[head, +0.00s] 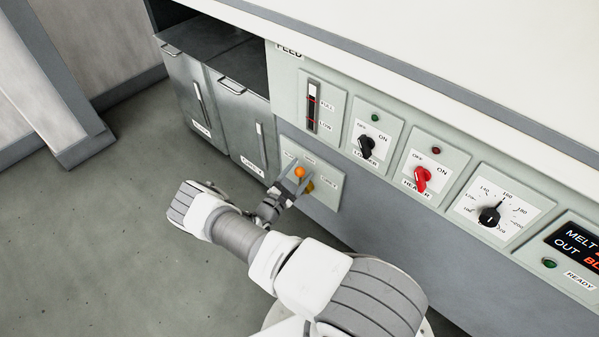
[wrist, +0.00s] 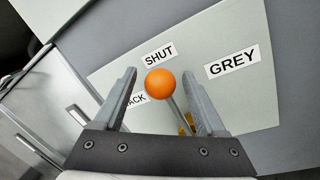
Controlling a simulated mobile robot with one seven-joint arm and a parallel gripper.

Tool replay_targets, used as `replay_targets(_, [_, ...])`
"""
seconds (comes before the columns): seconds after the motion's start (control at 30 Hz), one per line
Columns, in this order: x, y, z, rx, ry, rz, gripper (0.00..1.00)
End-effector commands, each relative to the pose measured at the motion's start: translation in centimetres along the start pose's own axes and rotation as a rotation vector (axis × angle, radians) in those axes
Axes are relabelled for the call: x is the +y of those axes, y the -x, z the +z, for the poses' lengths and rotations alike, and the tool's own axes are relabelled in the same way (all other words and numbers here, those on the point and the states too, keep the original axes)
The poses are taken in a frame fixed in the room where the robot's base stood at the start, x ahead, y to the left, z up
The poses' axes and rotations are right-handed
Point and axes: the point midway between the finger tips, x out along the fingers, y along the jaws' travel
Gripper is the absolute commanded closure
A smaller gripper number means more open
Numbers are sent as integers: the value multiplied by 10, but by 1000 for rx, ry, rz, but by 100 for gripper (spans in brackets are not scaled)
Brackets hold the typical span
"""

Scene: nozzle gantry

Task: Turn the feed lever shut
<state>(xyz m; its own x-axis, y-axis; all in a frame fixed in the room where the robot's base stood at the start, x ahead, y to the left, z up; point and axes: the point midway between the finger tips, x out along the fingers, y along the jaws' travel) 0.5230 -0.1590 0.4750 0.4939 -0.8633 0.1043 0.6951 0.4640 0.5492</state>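The feed lever has an orange ball knob (head: 299,172) and sits on a pale plate (head: 328,186) low on the machine front. In the wrist view the orange knob (wrist: 160,82) is between my two fingers, with a visible gap on each side. The knob appears just below the SHUT label (wrist: 158,55) and partly covers the BLACK label. The GREY label (wrist: 232,62) is to the right. My gripper (wrist: 159,74) is open; it also shows at the plate in the head view (head: 297,181).
Two grey bins (head: 190,92) stand left of the plate. Above and right are a feed gauge (head: 312,105), a black switch (head: 367,146), a red heater switch (head: 421,179) and a dial (head: 490,215). The floor at left (head: 110,220) is clear.

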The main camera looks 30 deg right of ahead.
Motion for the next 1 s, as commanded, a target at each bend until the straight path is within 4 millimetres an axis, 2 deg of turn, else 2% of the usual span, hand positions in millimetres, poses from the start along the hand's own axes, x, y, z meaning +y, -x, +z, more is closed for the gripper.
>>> replay_targets(0.17, [0,1,0,0,0,0,26])
replay_targets(0.33, [2,18,1,2,0,1,26])
replay_targets(0.8, [2,129,1,2,0,3,26])
replay_targets(1.0, [1,162,0,2,0,2,26])
